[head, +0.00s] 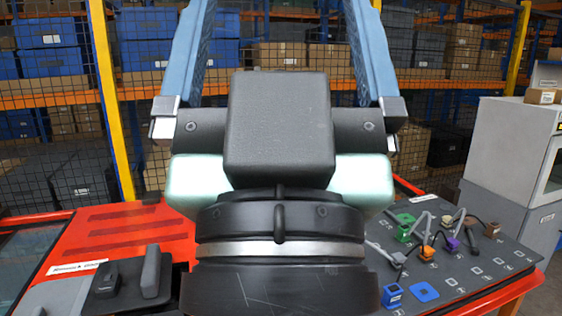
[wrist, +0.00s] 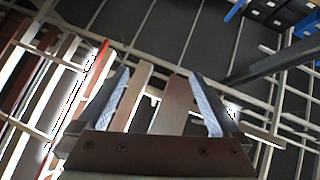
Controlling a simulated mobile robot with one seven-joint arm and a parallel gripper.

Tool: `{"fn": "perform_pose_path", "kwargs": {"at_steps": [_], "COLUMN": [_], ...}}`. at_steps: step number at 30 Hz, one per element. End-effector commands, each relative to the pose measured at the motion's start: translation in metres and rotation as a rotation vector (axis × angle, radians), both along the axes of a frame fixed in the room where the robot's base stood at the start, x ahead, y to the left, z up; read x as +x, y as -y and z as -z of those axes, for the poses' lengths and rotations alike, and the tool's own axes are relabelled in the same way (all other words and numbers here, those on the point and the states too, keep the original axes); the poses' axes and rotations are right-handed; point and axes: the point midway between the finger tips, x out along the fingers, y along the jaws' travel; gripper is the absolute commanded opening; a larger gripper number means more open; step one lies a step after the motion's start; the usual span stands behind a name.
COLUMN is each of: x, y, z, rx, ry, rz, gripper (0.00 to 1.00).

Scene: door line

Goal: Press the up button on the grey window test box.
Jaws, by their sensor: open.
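A light grey box (head: 50,299) with a black panel sits on the red bench at the lower left of the head view, and I take it for the window test box. Two raised controls stand on its panel, a black one (head: 105,277) and a grey upright one (head: 151,270). I cannot tell which is the up button. The box's near part is cut off by the frame edge. My gripper (head: 279,8) is open and empty, raised ahead, up and to the right of the box in the picture. Its blue fingers also show in the wrist view (wrist: 160,74), where no box is recognisable.
The red bench top (head: 125,228) carries a white label (head: 78,267). A dark board (head: 455,280) with several coloured connectors and cables lies at the right. A grey cabinet (head: 500,150) stands beyond it. Mesh fencing and shelves with boxes fill the back. My arm hides the bench's middle.

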Motion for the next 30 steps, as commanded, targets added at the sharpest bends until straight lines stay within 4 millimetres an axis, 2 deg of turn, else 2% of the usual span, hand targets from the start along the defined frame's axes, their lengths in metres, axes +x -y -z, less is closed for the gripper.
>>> {"fn": "perform_pose_path", "kwargs": {"at_steps": [1,2,16,17,30], "x": [-0.0001,0.0000,-0.0001,-0.0001,-0.0001], "y": [0.0000,0.0000,0.0001,0.0001,0.0000], "z": [0.0002,0.0001,0.0000,0.0000,0.0001], "rx": [0.000,0.000,0.000,0.000,0.000], "ry": [0.000,0.000,0.000,0.000,0.000], "rz": [0.000,0.000,0.000,0.000,0.000], "gripper": [0.93,0.87,0.03,0.00,0.00]}}
